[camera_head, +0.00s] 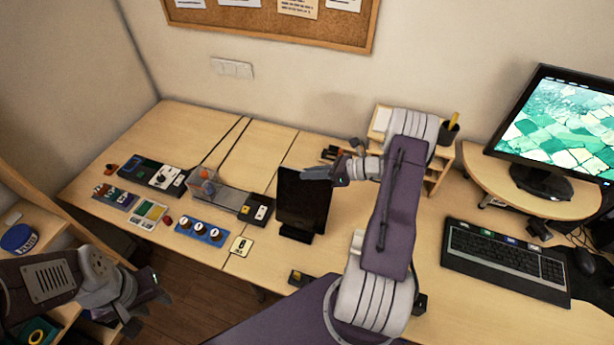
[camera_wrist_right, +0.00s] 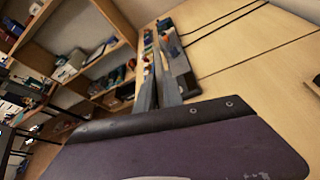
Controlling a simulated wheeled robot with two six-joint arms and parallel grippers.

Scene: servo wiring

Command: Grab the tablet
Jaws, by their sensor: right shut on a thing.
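The tablet (camera_head: 303,203) is a dark, upright slab in the middle of the desk in the head view, its lower edge at a black stand or base. My right gripper (camera_head: 312,174) reaches in from the right and is shut on the tablet at its top edge. In the right wrist view, the two grey fingers (camera_wrist_right: 159,83) lie close together; the tablet is hard to make out between them. My left gripper (camera_head: 150,308) is at the lower left, away from the tablet, with its fingers apart and empty.
Left of the tablet are a switch box (camera_head: 257,209), a clear bin (camera_head: 222,195), a blue panel with knobs (camera_head: 203,232) and a dark device (camera_head: 152,175). A wooden organizer (camera_head: 437,169) stands behind my right arm. A keyboard (camera_head: 505,258) and monitor (camera_head: 560,125) are at the right.

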